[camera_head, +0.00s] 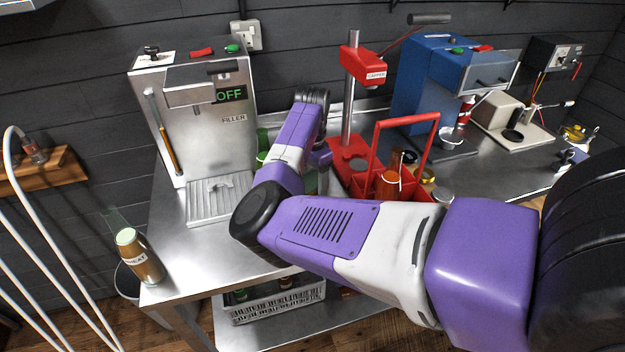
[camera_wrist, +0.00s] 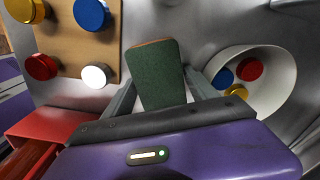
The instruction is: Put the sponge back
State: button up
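The sponge (camera_wrist: 158,78), a block with a dark green face and a thin brown edge, sits between the two fingers of my gripper (camera_wrist: 165,68) in the wrist view. The fingers lie against its two sides, and its far end sticks out past the fingertips. In the head view my arm covers the sponge, and the gripper's fingers cannot be made out there. No resting place for the sponge can be clearly identified.
In the wrist view, a brown board (camera_wrist: 70,45) with coloured caps lies left and a white bowl (camera_wrist: 281,72) with caps right. A red caddy (camera_head: 378,150) stands right of my wrist in the head view. The filler machine (camera_head: 205,135) stands left; bare counter (camera_head: 190,255) shows in front.

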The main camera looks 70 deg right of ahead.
aim_at(313, 179)
jog(key=shift+r, duration=0.1)
notch_tip(313, 179, up, 12)
jog(key=b, duration=0.2)
dwell(0.5)
dwell(0.4)
